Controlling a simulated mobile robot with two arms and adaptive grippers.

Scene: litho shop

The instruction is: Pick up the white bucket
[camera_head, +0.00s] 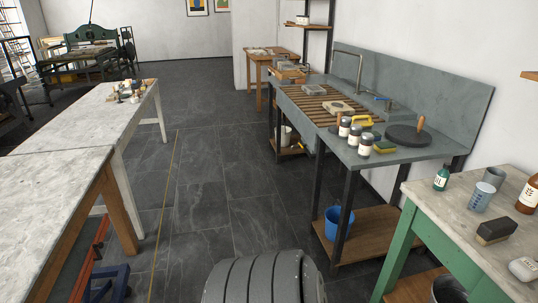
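A small off-white bucket-like container (287,136) stands under the far end of the sink bench, on a low wooden shelf (290,150). It is far off and partly hidden by the dark bench legs, so its handle cannot be made out. A blue bucket (339,223) stands on the nearer lower shelf of the same bench. Neither of my grippers is in view.
The slate sink bench (410,152) runs along the right wall, with jars and a sponge on it. A green-legged table (450,215) stands nearer at right. Long worktables (50,170) line the left. The dark tiled floor (215,170) between is clear.

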